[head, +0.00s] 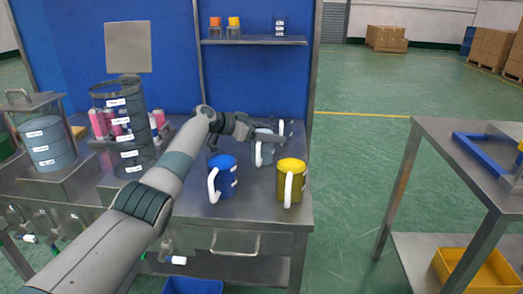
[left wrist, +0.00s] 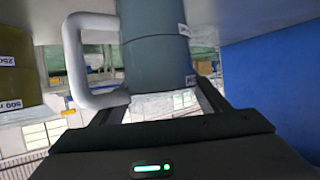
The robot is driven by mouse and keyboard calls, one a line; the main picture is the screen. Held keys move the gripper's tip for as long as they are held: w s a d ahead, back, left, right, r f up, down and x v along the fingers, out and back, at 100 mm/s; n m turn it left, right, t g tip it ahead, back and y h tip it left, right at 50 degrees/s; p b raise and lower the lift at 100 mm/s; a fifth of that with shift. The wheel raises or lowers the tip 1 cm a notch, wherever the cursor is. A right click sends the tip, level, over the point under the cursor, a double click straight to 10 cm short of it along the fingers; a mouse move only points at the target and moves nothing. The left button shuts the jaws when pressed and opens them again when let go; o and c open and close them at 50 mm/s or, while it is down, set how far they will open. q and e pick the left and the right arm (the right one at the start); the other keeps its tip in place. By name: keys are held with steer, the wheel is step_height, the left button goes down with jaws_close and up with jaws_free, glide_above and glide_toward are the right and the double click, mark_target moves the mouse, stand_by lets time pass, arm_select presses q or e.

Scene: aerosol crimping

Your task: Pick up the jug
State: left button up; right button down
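A grey jug (head: 267,154) with a white handle stands at the back right of the metal bench, partly hidden by my left gripper (head: 262,136). In the left wrist view the grey jug (left wrist: 155,45) fills the upper middle, with its handle to the left. My left gripper (left wrist: 165,105) is open, its fingers spread to either side of the jug with a gap at the right finger. A blue jug (head: 226,178) and a yellow jug (head: 290,184) stand in front, handles toward me. My right gripper is not in view.
Another white-handled item (head: 284,128) shows partly behind the grey jug. A rack of bottles and a dark cylinder (head: 130,135) stand to the left. A shelf (head: 255,41) hangs on the blue back panel. A second table (head: 440,140) is at right, across a floor gap.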

arm_select(q)
steer(key=c, duration=1)
steer(key=shift+r, duration=0.15)
step_height(320, 180, up, 10)
